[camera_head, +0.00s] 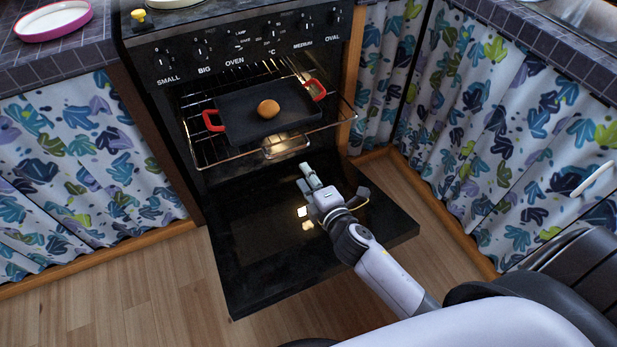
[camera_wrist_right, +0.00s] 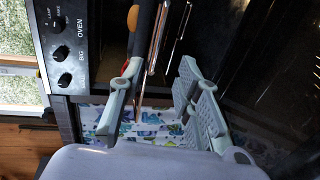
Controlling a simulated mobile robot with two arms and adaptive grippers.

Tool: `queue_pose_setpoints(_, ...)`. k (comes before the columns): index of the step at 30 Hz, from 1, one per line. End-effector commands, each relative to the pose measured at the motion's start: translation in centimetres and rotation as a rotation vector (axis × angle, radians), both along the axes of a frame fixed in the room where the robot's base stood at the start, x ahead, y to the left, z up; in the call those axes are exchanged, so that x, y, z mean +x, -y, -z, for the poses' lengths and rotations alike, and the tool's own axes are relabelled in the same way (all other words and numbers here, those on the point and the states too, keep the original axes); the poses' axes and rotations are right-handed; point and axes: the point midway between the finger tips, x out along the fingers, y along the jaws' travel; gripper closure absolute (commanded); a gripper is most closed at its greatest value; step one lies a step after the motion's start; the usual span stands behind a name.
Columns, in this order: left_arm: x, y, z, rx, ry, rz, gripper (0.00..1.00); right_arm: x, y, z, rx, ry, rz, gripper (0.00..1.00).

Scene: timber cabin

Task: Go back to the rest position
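My right gripper (camera_head: 334,182) is above the lowered oven door, in front of the oven opening. Its fingers are spread, with nothing held between them. In the right wrist view, the open fingers (camera_wrist_right: 160,90) show, and a shiny metal bar of the oven rack (camera_wrist_right: 158,40) lies ahead between them. I cannot tell whether they touch it. My left gripper is not in view.
The oven door (camera_head: 265,250) is open and flat. A dark tray (camera_head: 235,104) with red handles sits on the pulled-out rack (camera_head: 334,124), holding a brown round item (camera_head: 268,109). Curtained counters flank both sides. Wooden floor (camera_head: 140,290) is clear at lower left.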

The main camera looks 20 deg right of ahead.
Motion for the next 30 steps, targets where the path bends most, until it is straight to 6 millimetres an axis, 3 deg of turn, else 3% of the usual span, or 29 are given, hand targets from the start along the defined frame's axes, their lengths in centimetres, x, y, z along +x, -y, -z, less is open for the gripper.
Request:
queue_pose_setpoints(20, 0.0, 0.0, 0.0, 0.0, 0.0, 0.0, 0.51, -0.7, 0.6, -0.1, 0.047, -0.022, 0.043, 0.69)
queue_pose_setpoints(23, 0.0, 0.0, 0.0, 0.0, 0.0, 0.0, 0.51, -2.3, 2.2, 0.1, 0.185, -0.09, 0.163, 0.69)
queue_pose_setpoints(27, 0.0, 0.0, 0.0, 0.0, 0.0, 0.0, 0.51, -7.2, 4.2, 1.3, 0.501, -0.274, 0.423, 0.69)
queue_pose_setpoints(30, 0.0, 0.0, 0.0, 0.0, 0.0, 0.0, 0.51, -11.0, 4.4, 2.2, 0.682, -0.406, 0.574, 0.69)
